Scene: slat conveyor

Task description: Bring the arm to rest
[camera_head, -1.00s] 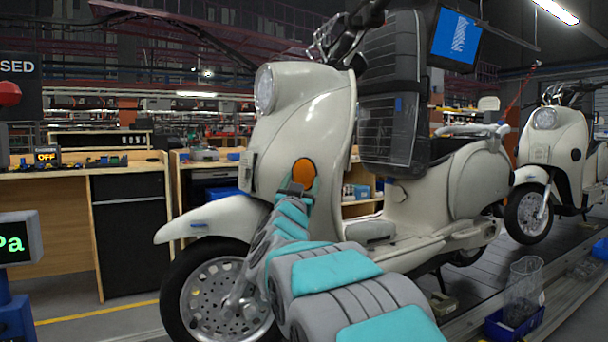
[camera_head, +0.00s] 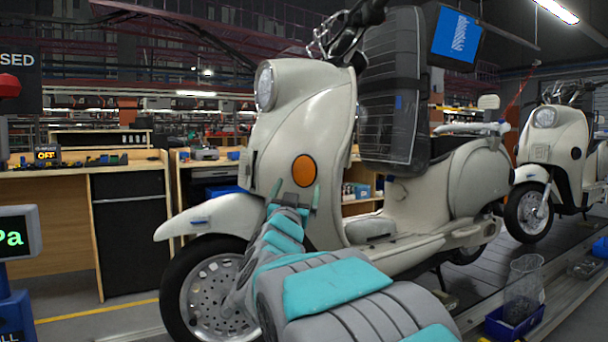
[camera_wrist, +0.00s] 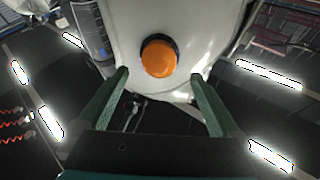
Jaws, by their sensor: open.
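My gripper (camera_head: 295,197) is open and empty in front of the near cream scooter (camera_head: 315,110). Its two green fingers stand apart in the wrist view (camera_wrist: 158,95). An orange round reflector or lamp (camera_head: 304,170) sits on the scooter's front body. In the wrist view the orange lamp (camera_wrist: 159,57) lies beyond the fingertips and between them, with a dark ring around it. The fingers look apart from the lamp. My grey and teal arm reaches up from the bottom of the head view.
A second cream scooter (camera_head: 550,150) stands behind on the conveyor (camera_head: 490,270). A blue bin (camera_head: 514,320) holding a clear container (camera_head: 524,280) is at lower right. A wooden workbench (camera_head: 60,220) is at left. A display post (camera_head: 18,240) stands at the near left edge.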

